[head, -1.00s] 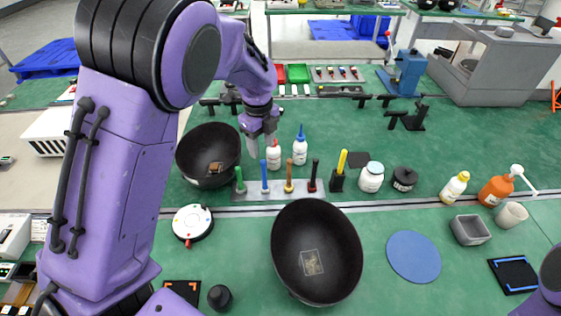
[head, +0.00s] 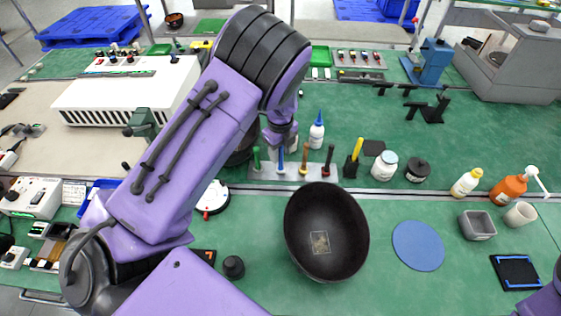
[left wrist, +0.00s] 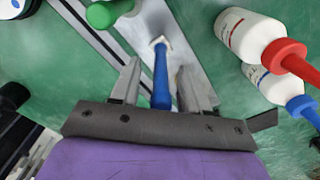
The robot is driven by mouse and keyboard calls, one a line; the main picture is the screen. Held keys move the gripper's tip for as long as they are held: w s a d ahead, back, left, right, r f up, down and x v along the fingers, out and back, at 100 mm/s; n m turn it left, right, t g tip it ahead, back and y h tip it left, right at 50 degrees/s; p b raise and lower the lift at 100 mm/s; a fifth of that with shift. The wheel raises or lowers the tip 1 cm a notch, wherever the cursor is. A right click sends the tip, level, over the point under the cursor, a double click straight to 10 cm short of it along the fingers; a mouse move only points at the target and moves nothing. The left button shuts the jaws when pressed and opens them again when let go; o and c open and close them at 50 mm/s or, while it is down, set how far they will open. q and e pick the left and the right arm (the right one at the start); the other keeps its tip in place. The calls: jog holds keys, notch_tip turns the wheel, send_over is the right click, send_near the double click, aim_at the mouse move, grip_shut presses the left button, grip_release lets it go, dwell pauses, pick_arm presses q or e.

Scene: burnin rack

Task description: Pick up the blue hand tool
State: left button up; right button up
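The blue hand tool (head: 280,160) stands upright in the grey rack (head: 316,173), between a green tool (head: 257,158) and an orange one (head: 304,160). In the left wrist view the blue tool (left wrist: 161,75) lies between the two fingers of my left gripper (left wrist: 160,85), with a gap on each side. My left gripper (head: 280,146) is open, just above and around the blue tool in the head view, where my arm partly hides its fingers. My right gripper is out of view.
A blue-capped white bottle (head: 317,131) stands close behind the rack. A red-capped bottle (left wrist: 250,32) shows close by in the left wrist view. A black bowl (head: 327,225) is in front of the rack. A yellow-handled tool (head: 355,152) stands to the right.

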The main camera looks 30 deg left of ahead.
pick_arm(q)
grip_shut()
